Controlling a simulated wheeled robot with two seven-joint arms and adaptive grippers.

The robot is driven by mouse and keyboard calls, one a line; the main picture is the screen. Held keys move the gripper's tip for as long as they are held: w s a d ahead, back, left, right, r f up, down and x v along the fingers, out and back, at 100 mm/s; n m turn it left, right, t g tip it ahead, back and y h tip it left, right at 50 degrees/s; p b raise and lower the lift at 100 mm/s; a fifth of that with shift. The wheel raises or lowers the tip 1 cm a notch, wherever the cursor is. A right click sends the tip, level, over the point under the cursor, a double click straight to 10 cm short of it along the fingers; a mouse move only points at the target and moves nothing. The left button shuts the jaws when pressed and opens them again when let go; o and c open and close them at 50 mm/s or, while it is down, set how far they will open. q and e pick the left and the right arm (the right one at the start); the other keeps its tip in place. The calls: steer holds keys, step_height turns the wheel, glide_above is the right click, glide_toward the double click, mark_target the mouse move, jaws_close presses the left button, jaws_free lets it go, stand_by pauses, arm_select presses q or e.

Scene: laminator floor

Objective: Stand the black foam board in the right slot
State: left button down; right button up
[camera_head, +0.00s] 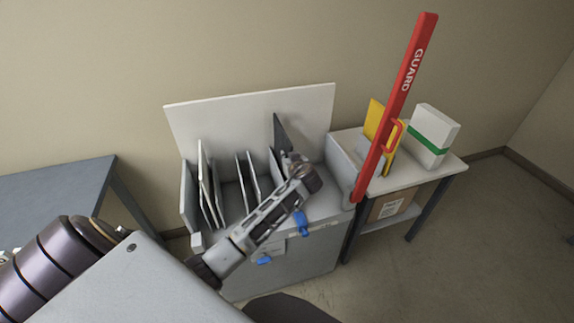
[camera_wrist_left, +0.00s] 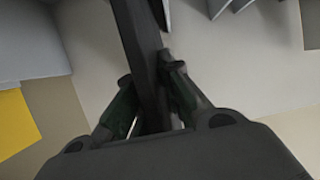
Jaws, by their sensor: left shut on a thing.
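My left gripper (camera_head: 296,162) reaches over the right part of a grey slotted rack (camera_head: 285,262). It is shut on the black foam board (camera_head: 281,131), whose dark upper corner shows above the gripper, in front of the rack's white back panel. In the left wrist view the board (camera_wrist_left: 139,45) runs upright between the two fingers (camera_wrist_left: 150,100). The board's lower edge is hidden behind the gripper in the head view, so I cannot tell how deep it sits. My right gripper is not in view.
Several thin boards (camera_head: 207,185) stand in the rack's left and middle slots. Blue handles (camera_head: 301,224) stick out at its front. A red guard bar (camera_head: 397,105) rises at its right end. A side table (camera_head: 440,172) holds a white-green box (camera_head: 433,135) and yellow sheets (camera_head: 376,118).

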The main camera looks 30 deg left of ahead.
arm_select(q)
step_height(320, 180, down, 3)
steer(key=shift+f, duration=0.15)
stand_by(0.3)
steer(key=shift+f, duration=0.3)
steer(key=shift+f+b, duration=0.35)
steer(key=shift+b, duration=0.15)
steer(key=c, duration=1.6)
jaws_free()
steer(key=shift+o, duration=0.2)
